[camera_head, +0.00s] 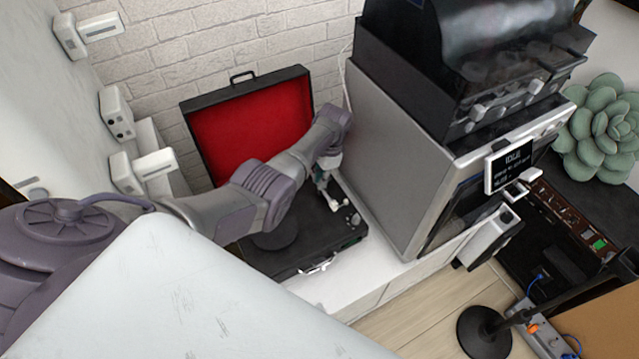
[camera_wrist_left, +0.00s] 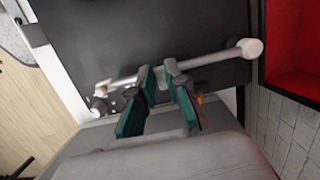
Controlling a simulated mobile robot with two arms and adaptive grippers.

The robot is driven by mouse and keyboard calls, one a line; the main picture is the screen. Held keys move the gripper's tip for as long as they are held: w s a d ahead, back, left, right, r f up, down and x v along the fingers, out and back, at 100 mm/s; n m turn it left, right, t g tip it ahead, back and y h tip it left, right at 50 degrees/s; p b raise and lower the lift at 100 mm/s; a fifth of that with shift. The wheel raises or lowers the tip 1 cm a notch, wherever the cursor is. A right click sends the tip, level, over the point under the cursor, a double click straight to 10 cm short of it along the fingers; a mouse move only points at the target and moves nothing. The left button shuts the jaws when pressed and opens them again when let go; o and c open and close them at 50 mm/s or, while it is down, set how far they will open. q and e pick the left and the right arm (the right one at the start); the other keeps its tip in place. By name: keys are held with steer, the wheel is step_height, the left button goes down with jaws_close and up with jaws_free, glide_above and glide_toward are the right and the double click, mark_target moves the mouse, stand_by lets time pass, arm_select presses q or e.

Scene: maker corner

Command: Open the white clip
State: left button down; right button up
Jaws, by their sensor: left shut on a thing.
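The white clip (camera_wrist_left: 215,57) is a pale bar with a round white knob at one end, lying across the dark panel in the left wrist view. My left gripper (camera_wrist_left: 160,76) is shut on the bar between its teal-padded fingers, near its middle. In the head view my left gripper (camera_head: 328,186) reaches down over the right part of the black case's base, and a small white part of the clip (camera_head: 333,204) shows by the fingertips. The rest of the clip is hidden or too small there. My right gripper is not in view.
The open black case (camera_head: 285,262) has a red-lined lid (camera_head: 250,120) leaning near the brick wall, and stands on a white surface. A large grey machine (camera_head: 400,150) stands close on the right of my gripper. White switch-like fittings (camera_head: 117,112) are on the left wall.

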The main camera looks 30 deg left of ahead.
arm_select(q)
steer(key=shift+g, duration=0.3)
steer(key=c, duration=1.2)
jaws_free()
steer(key=shift+o, duration=0.2)
steer(key=shift+w+r, duration=0.1)
steer(key=v, duration=1.2)
steer(key=shift+d, duration=0.3)
